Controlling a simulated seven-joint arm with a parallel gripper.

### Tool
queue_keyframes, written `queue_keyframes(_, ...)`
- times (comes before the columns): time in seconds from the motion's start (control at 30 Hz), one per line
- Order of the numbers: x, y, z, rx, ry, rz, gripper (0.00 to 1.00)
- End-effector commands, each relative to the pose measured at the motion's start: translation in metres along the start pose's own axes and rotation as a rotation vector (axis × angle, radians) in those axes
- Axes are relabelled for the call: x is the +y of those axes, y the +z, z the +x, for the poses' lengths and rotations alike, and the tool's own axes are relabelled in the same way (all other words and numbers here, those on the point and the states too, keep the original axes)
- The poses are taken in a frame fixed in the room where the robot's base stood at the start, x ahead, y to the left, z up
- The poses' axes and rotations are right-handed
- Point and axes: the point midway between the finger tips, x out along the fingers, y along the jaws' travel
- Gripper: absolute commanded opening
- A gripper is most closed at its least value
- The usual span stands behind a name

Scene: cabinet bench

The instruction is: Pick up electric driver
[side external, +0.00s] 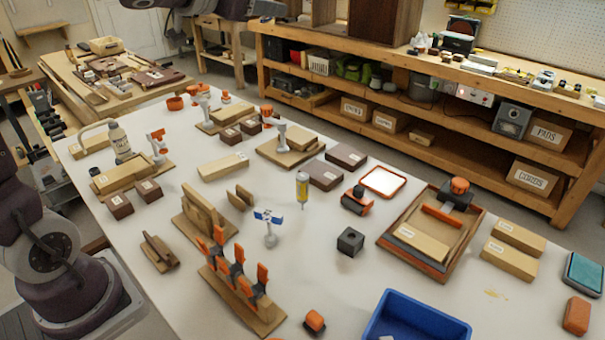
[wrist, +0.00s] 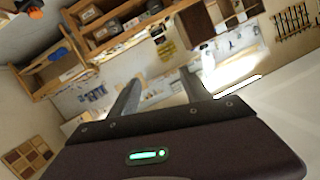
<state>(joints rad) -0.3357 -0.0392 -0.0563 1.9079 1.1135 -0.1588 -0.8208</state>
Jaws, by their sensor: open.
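A yellow and grey upright tool (side external: 302,186) with a thin tip pointing down is near the middle of the white table (side external: 330,262) in the side external view. It looks most like the electric driver, but it is too small to be sure. My gripper (wrist: 159,75) shows in the wrist view with its two fingers apart and nothing between them. It faces the room's shelves and wall, away from the tabletop. The gripper's fingers do not show in the side external view. The driver does not show in the wrist view.
A blue-and-white stand (side external: 269,228), a black cube (side external: 350,242) and an orange-black tool (side external: 357,200) surround the yellow tool. A wooden rack with orange-handled tools (side external: 240,285) stands in front. A blue bin (side external: 415,318) is at the front right. Wooden blocks crowd the left.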

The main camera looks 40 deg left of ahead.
Motion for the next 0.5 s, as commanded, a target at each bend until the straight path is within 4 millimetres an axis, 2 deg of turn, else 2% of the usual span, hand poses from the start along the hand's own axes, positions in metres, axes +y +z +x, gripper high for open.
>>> queue_keyframes(0.03, 0.005, 0.006, 0.019, 0.016, 0.074, 0.008, 0.56)
queue_keyframes(0.17, 0.028, 0.032, 0.048, 0.022, 0.314, 0.004, 0.56)
queue_keyframes(0.23, 0.040, 0.054, 0.055, -0.006, 0.447, -0.012, 0.56)
queue_keyframes(0.33, 0.053, 0.093, 0.054, -0.082, 0.635, -0.052, 0.56)
queue_keyframes(0.5, 0.076, 0.167, 0.068, -0.092, 0.647, -0.064, 0.56)
